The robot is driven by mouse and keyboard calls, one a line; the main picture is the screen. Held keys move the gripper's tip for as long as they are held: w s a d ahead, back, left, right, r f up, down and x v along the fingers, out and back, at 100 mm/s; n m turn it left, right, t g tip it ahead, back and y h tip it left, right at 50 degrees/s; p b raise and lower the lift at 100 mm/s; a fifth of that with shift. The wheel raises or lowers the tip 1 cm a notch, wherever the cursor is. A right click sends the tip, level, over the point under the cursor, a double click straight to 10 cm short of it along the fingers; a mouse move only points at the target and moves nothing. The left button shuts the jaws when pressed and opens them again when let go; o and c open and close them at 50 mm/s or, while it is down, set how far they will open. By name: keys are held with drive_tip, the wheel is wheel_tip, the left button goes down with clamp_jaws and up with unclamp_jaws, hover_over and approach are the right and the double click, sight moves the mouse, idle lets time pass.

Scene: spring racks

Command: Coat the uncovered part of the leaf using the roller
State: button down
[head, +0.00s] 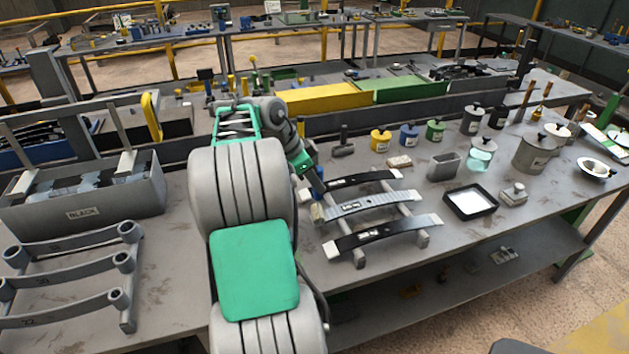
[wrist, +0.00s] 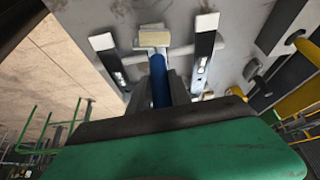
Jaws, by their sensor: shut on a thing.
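Three curved leaves lie across a grey rack (head: 418,236) on the bench. The far leaf (head: 365,179) and the near leaf (head: 385,235) are black with pale ends. The middle leaf (head: 385,203) is mostly bare grey with a small dark marking. My gripper (wrist: 161,92) is shut on the blue handle of the roller (wrist: 159,80). The roller's cream head (wrist: 154,38) lies between the two black leaves in the wrist view, around the middle leaf's left end. I cannot tell if it touches. In the head view my arm hides most of the gripper.
A shallow black tray (head: 470,202) with white contents stands right of the rack. Yellow (head: 381,140), blue (head: 409,135) and green (head: 435,129) cans stand behind. A grey bin (head: 85,190) and another rack (head: 75,265) are at left. Bench between rack and tray is clear.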

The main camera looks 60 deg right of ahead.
drive_tip(key=shift+s+d+r+p, duration=0.3)
drive_tip(key=shift+s+d+r, duration=0.05)
drive_tip(key=shift+s+d, duration=0.35)
drive_tip(key=shift+w+a+f+b, duration=0.3)
drive_tip(key=shift+w+a+b, duration=0.05)
drive_tip(key=shift+w+a, duration=0.4)
drive_tip(key=shift+s+d+r, duration=0.15)
drive_tip(key=shift+s+d, duration=0.6)
drive_tip(key=shift+w+a, duration=0.15)
drive_tip(key=shift+w, duration=0.05)
drive_tip(key=shift+w+a+f, duration=0.25)
drive_tip(key=shift+w+a, duration=0.3)
drive_tip(key=shift+a, duration=0.05)
drive_tip(key=shift+s+d+r, duration=0.3)
drive_tip(key=shift+s+d, duration=0.5)
drive_tip(key=shift+r+p, duration=0.1)
drive_tip(key=shift+p, duration=0.2)
